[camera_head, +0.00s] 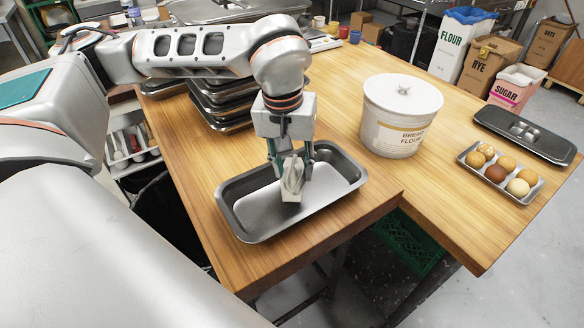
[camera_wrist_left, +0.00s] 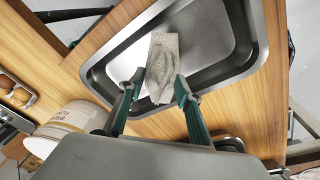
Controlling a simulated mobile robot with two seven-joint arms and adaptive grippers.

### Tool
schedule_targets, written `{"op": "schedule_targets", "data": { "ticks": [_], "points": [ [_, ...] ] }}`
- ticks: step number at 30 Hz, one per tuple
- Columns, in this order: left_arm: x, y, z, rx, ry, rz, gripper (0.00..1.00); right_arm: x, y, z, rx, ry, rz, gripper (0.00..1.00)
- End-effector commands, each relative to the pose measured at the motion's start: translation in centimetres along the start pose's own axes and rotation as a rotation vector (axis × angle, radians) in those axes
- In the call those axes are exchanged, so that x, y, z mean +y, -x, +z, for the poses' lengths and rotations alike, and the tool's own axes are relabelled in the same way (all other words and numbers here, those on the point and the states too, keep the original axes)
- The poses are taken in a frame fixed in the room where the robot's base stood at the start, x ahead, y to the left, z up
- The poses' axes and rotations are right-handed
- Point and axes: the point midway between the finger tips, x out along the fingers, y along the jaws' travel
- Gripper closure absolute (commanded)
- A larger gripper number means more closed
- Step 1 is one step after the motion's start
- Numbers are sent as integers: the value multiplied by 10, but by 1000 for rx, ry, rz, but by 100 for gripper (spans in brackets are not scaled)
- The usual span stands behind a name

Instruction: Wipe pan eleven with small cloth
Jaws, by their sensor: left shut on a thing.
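A grey metal pan (camera_head: 243,222) lies on the wooden worktop near its front edge. Its number cannot be read. My left gripper (camera_head: 291,168) points down over the pan and is shut on a small grey cloth (camera_head: 292,180). The cloth hangs folded between the fingers, over the pan's floor; whether it touches cannot be told for sure. In the left wrist view the cloth (camera_wrist_left: 162,65) shows between the two fingers, in front of the pan (camera_wrist_left: 238,72). My right gripper is in neither view.
A white bread flour tub (camera_head: 399,120) stands right of the pan. Stacked dark pans (camera_head: 222,105) are behind my left arm. A tray of buns (camera_head: 530,178) and a dark lidded tray (camera_head: 524,132) are at the right. Bare worktop (camera_head: 440,185) lies between.

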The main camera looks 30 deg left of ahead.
Motion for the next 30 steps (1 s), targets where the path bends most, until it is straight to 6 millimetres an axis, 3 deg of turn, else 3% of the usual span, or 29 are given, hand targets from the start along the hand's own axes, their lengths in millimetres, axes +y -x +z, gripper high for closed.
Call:
{"op": "schedule_targets", "data": {
  "ticks": [8,20,30],
  "points": [
    [0,0,0,0,0,0,83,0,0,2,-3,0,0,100],
    [2,30,-4,1,0,1,83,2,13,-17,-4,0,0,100],
    [2,29,-4,0,0,1,83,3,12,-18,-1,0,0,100]
  ]
}}
